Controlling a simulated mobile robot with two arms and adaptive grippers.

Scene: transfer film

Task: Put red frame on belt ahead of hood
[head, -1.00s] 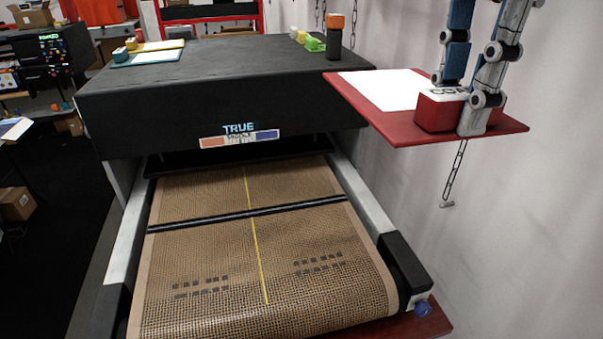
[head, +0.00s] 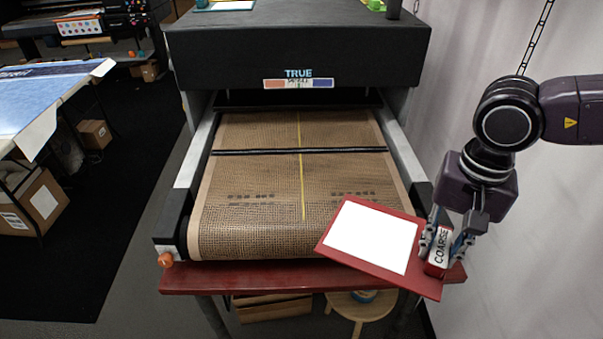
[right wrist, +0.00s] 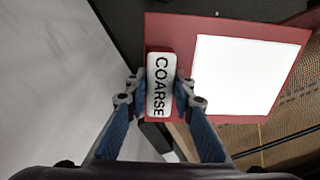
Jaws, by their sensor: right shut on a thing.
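The red frame (head: 372,265) with a white sheet in it is held by its block marked COARSE (head: 440,247). My right gripper (head: 443,246) is shut on that block, one finger on each side; the right wrist view shows the same grip (right wrist: 157,95) on the red frame (right wrist: 255,22). The frame is turned at an angle and overlaps the near right corner of the brown mesh belt (head: 270,170) in the head view. Its height above the belt is hard to tell. The black hood (head: 300,45) stands at the far end of the belt. My left gripper is out of view.
A red shelf (head: 240,278) runs along the belt's near end. Pale side rails (head: 195,155) flank the belt, with a dark bar (head: 300,151) across it. A wall is close on the right; a stool (head: 360,308) stands below.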

